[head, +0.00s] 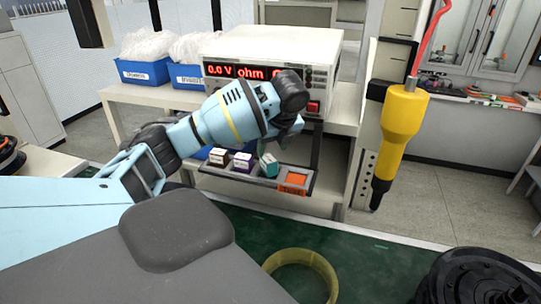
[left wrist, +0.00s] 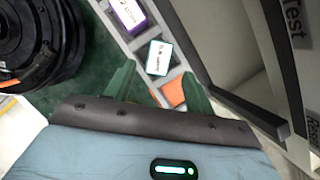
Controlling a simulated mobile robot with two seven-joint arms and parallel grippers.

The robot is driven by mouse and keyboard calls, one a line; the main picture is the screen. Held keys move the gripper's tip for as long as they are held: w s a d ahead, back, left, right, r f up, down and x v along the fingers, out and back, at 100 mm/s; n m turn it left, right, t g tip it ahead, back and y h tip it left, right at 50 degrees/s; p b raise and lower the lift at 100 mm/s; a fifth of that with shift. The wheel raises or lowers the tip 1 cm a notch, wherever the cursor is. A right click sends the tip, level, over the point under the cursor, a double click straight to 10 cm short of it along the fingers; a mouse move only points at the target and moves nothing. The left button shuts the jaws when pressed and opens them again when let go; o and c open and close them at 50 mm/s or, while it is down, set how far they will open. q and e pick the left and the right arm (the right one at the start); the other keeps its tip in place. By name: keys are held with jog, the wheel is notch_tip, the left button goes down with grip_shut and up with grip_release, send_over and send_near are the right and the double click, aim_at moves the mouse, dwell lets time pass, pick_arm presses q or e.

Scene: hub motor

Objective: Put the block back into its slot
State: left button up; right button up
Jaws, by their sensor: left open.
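A teal block (head: 268,164) with a white top sits tilted in the slotted tray (head: 232,176), right of the purple block (head: 242,162). In the left wrist view the teal block (left wrist: 159,58) lies askew at a dark slot, just ahead of and between the two green fingers. My left gripper (left wrist: 159,82) is open over the tray, with nothing gripped. In the head view its fingers (head: 285,142) are partly hidden by the wrist. An orange patch (head: 294,180) fills the tray's right end; I cannot tell whether it is a block or slot floor. My right gripper is not in view.
A brown block (head: 218,158) stands at the tray's left end. A meter (head: 270,70) stands behind the tray. A yellow tool (head: 402,125) hangs at the right. A yellow ring (head: 300,262) and a black motor (head: 480,275) lie on the green mat (head: 372,265).

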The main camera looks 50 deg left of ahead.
pick_arm(q)
jog(key=shift+v, duration=2.75)
